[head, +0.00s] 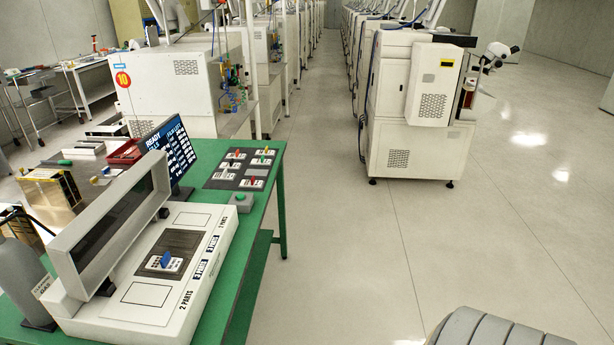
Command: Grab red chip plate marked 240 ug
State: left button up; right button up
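A dark mat (222,181) lies at the far end of the green table and holds several small white chip plates with coloured handles. One plate with a red handle (238,152) stands in its back row. Another plate with a red handle (252,181) stands at its front right. Green and yellow handles show on other plates. The plate markings are too small to read, so I cannot tell which is 240 ug. A white plate with a blue handle (166,261) sits on the dark pad of the white bench machine. Neither gripper is in view.
The bench machine (150,298) with its long raised frame fills the near table. A monitor (172,152), a grey button box (241,202) and a grey bottle (20,275) stand around it. White cabinets line the aisle. The floor (350,245) right of the table is clear.

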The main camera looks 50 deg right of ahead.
aim_at(252, 183)
jog(key=z, duration=1.15)
jog(key=i+l, duration=0.3)
